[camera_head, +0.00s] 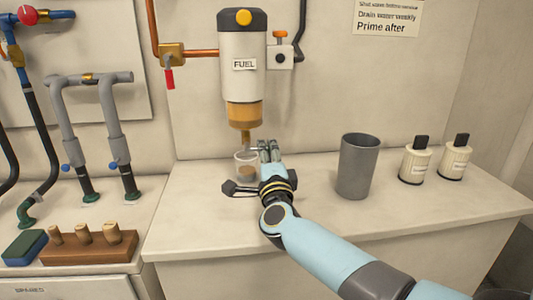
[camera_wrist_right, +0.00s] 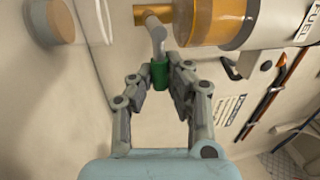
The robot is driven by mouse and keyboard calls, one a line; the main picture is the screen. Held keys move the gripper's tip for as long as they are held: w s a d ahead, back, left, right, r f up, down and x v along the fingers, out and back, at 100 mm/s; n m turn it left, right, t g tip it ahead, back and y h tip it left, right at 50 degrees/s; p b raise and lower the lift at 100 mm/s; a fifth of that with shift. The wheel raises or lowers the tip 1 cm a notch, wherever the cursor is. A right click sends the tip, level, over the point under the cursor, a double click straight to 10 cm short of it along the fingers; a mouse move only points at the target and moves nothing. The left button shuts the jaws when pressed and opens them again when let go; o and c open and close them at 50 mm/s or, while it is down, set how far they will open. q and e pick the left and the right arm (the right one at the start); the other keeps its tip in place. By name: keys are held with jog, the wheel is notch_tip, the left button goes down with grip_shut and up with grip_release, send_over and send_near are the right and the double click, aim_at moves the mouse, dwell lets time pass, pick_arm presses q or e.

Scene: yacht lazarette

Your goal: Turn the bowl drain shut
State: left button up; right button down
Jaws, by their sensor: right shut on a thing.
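The fuel filter (camera_head: 243,50) hangs on the back wall with an amber bowl (camera_head: 245,114) at its foot. The bowl's brass drain (camera_head: 246,138) points down; it also shows in the right wrist view (camera_wrist_right: 152,13). A grey drain lever (camera_wrist_right: 157,42) with a green grip (camera_wrist_right: 160,75) extends from it. My right gripper (camera_head: 268,148), also in the right wrist view (camera_wrist_right: 160,78), is shut on the green grip. In the head view its fingers hide the lever. A clear cup (camera_head: 246,157) with brownish liquid stands below the drain. My left gripper is out of view.
A grey tumbler (camera_head: 358,165) and two white bottles (camera_head: 414,165) (camera_head: 455,160) stand to the right on the counter (camera_head: 330,215). A red-handled valve (camera_head: 169,72) is on the copper pipe at left. Grey pipes and a wooden block (camera_head: 90,247) with plugs are further left.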

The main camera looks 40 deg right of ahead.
jog(key=shift+f+m, duration=0.25)
jog(key=shift+m, duration=0.05)
jog(key=c, duration=1.3)
grip_release()
jog(key=shift+o, duration=0.2)
jog(key=shift+r, duration=0.1)
jog(key=v, duration=1.2)
jog(key=shift+a, duration=0.1)
